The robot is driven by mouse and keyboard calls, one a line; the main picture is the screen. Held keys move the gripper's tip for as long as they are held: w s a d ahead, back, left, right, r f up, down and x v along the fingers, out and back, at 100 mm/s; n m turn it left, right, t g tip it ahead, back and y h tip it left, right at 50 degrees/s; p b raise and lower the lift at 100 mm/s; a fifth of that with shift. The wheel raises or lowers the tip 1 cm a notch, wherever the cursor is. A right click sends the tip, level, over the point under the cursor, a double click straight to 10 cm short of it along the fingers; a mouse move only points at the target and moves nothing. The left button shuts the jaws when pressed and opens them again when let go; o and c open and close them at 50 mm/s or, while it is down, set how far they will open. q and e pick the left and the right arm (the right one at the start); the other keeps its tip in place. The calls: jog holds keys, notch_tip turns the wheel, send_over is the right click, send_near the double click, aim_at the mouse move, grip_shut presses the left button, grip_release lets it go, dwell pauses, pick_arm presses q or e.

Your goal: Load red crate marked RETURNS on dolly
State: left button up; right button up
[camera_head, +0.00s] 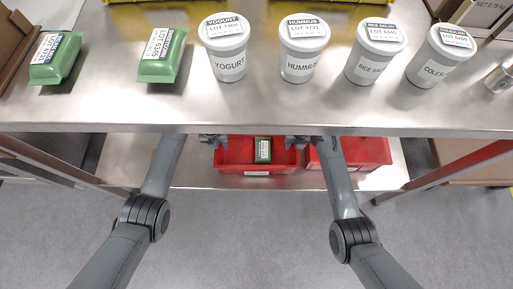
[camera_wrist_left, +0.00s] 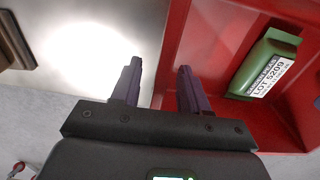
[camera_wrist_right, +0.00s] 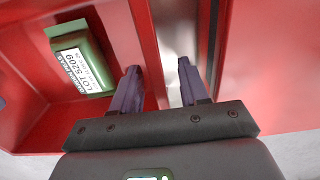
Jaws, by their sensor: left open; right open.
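A red crate (camera_head: 232,167) sits on the lower shelf, with a label on its front too small to read. A green packet (camera_head: 263,150) labelled LOT 5209 lies in it. My left gripper (camera_head: 212,141) is open at the crate's left end; in the left wrist view its fingers (camera_wrist_left: 158,86) lie either side of the crate's (camera_wrist_left: 205,45) side wall. My right gripper (camera_head: 297,143) is open at the right end; in the right wrist view its fingers (camera_wrist_right: 158,84) lie either side of that wall. I cannot tell whether they touch. No dolly is recognisable.
A second red crate (camera_head: 368,152) stands close on the right, with a narrow gap between. The upper steel counter (camera_head: 250,108) overhangs behind, holding green packets (camera_head: 162,55) and several white tubs (camera_head: 298,62). Grey floor (camera_head: 250,235) is open in front.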

pick_arm(q)
jog(key=shift+f, duration=0.15)
pick_arm(e)
jog(key=shift+f, duration=0.1)
pick_arm(q)
jog(key=shift+w, duration=0.1)
pick_arm(e)
jog(key=shift+w, duration=0.1)
pick_arm(q)
jog(key=shift+c, duration=0.2)
pick_arm(e)
jog(key=shift+c, duration=0.2)
pick_arm(q)
jog(key=c, duration=0.7)
pick_arm(e)
jog(key=c, duration=0.7)
pick_arm(q)
grip_shut()
pick_arm(e)
grip_shut()
